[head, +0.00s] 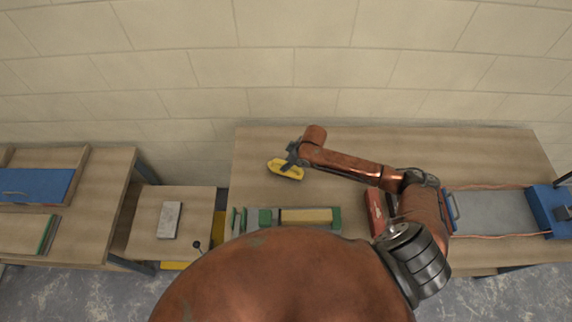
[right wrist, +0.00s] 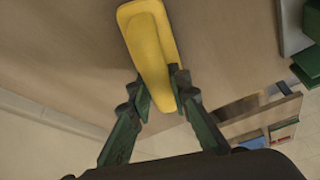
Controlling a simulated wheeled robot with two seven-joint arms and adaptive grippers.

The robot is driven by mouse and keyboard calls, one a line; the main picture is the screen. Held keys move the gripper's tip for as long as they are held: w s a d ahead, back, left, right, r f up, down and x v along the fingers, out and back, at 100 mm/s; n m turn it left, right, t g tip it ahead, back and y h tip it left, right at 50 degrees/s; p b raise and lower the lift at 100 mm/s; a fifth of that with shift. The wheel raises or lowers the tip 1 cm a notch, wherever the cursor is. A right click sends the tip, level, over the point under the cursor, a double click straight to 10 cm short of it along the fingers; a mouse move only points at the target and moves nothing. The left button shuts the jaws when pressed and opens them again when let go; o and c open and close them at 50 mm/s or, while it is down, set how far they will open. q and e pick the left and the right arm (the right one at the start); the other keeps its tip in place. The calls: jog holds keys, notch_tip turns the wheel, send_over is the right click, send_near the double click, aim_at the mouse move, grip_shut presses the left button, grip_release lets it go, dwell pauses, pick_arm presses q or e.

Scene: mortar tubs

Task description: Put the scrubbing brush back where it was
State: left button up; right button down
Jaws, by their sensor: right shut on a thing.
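The scrubbing brush, seen as a yellow body (head: 286,170), is over the left half of the wooden bench (head: 350,145), toward the wall. My right gripper (head: 293,158) is shut on it. In the right wrist view the yellow brush (right wrist: 150,45) sits between the two green fingers (right wrist: 163,92), which touch its sides near one end. A dark shadow lies apart from it on the wood, so it appears raised. Its bristles are not visible. My left gripper is not in view.
A green-ended holder with a yellow strip (head: 306,215) lies at the bench's front left. A red box (head: 375,212) and a grey panel with blue ends (head: 495,212) are to the right. A grey block (head: 170,220) lies on a low table at left. The bench's back strip is clear.

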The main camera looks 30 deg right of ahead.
jog(key=shift+f, duration=0.15)
jog(key=c, duration=1.8)
grip_release()
jog(key=v, duration=1.2)
